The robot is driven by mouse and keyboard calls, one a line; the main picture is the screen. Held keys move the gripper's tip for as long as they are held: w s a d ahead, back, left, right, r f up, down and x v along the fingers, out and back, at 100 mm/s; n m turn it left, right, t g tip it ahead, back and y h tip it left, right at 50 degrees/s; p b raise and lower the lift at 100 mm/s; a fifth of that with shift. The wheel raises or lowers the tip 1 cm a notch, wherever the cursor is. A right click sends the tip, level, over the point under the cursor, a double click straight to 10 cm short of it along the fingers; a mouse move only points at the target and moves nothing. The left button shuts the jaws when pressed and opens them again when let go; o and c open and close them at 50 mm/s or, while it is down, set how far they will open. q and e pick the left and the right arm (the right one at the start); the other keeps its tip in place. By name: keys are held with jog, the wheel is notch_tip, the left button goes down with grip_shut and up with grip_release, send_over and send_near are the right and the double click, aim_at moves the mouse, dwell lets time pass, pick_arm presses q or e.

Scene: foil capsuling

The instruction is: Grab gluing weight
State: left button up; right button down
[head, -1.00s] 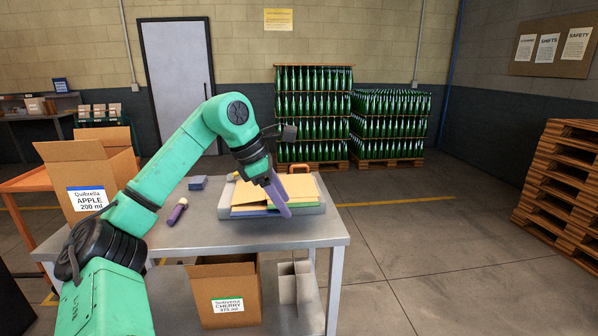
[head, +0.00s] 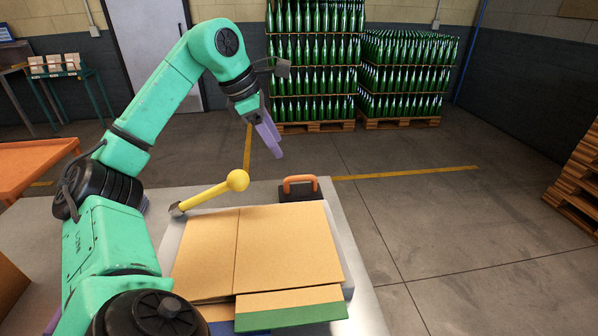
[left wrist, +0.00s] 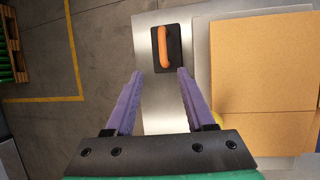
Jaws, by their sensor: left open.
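The gluing weight is a dark block with an orange loop handle (head: 299,184). It sits on the grey metal table at its far edge, behind the tray. In the left wrist view the weight (left wrist: 166,48) lies just past the fingertips, with its handle running roughly along the finger direction. My left gripper (head: 270,140) is open and empty, with purple fingers pointing down, up and left of the weight in the head view. In the left wrist view its fingertips (left wrist: 160,73) are spread to either side of the block's near end. No contact shows. My right gripper is not in view.
A grey tray (head: 349,283) with stacked cardboard sheets (head: 285,245) lies in front of the weight. A yellow ball-ended lever (head: 238,181) stands up at the tray's far left corner. An orange surface (head: 35,165) is at left. Open floor lies beyond the table.

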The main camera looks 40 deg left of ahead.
aim_at(301, 178)
pick_arm(q)
jog(key=b+x, duration=0.1)
jog(key=x, duration=0.3)
jog(key=d+b+x, duration=0.1)
jog(key=x, duration=0.4)
jog(key=b+x, duration=0.1)
jog(key=x, duration=0.3)
jog(key=shift+w+d+f, duration=0.15)
jog(key=shift+w+d, duration=0.05)
jog(key=shift+w+f, duration=0.15)
jog(key=shift+f, duration=0.05)
jog(key=shift+a, duration=0.1)
grip_shut()
jog(key=shift+r, duration=0.1)
jog(key=shift+r, duration=0.1)
